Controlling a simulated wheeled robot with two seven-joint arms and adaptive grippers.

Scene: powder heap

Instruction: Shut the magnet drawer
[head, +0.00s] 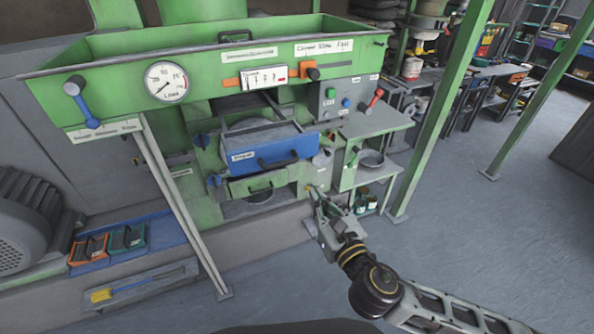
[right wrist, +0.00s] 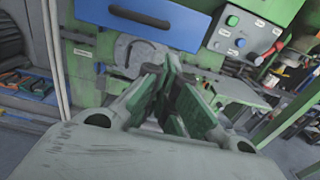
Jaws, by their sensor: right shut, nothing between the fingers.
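The blue drawer (head: 275,153), with a small label and a dark bar handle on its front, stands pulled out of the green machine; its open top shows a grey inside. I take it as the magnet drawer. It also shows at the top of the right wrist view (right wrist: 185,25), with its handle. My right gripper (head: 315,196) is below and to the right of the drawer, apart from it, shut and empty. Its fingers (right wrist: 172,88) point toward the machine below the drawer front. My left gripper is out of view.
A green tray-like part (head: 258,186) with a handle juts out just below the blue drawer. A control box (head: 345,98) with buttons and a red lever stands to the right, above a side table (head: 383,122). A green post (head: 437,110) rises farther right. Open floor lies at right.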

